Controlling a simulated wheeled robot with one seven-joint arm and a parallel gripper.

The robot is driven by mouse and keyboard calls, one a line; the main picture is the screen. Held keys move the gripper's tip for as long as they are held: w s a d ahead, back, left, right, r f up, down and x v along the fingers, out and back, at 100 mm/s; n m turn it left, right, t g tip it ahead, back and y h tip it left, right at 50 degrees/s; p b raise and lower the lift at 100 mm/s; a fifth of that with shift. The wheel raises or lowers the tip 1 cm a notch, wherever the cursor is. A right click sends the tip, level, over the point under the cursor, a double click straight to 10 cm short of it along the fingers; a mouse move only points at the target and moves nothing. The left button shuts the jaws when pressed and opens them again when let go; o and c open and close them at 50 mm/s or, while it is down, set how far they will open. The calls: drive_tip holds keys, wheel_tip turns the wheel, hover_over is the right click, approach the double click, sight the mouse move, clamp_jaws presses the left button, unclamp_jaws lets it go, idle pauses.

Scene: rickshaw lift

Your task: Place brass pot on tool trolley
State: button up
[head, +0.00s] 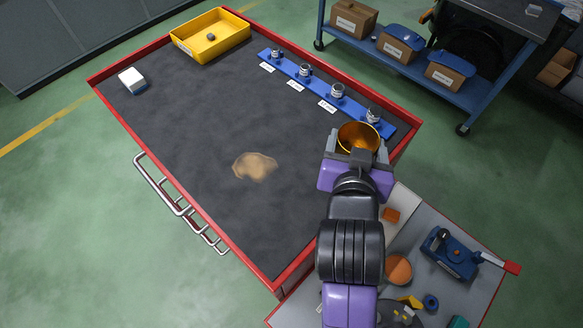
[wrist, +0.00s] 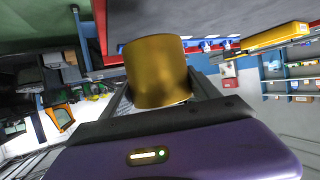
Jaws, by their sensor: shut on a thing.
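The brass pot (head: 358,138) is a shiny gold cylinder with an open top, seen from above in the head view. My gripper (head: 355,147) is shut on it, one finger on each side. In the wrist view the pot (wrist: 160,72) fills the middle between the fingers of my gripper (wrist: 160,95). The pot is over the right end of the red-edged trolley with a dark top (head: 180,120); I cannot tell whether it touches the surface. My arm hides part of the trolley's near right corner.
A blue rack (head: 318,82) with several small metal parts runs along the far edge, close to the pot. A yellow bin (head: 211,36) and a white-and-blue block (head: 132,80) sit at the left. A tan stain (head: 254,167) marks the otherwise clear middle. A grey bench (head: 440,290) holds tools.

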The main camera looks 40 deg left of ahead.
drive_tip(key=s+a+r+n+g+y+b, duration=0.1)
drive_tip(key=s+a+r+n+g+y, duration=0.15)
drive_tip(key=s+a+r, duration=1.4)
hover_over(231, 185)
drive_tip(key=shift+n+t+y, duration=0.35)
wheel_tip(231, 185, down, 22)
drive_tip(key=shift+r+b, duration=0.25)
drive_tip(key=shift+b, duration=0.05)
drive_tip(key=shift+f, duration=0.2)
drive_tip(key=o, duration=1.6)
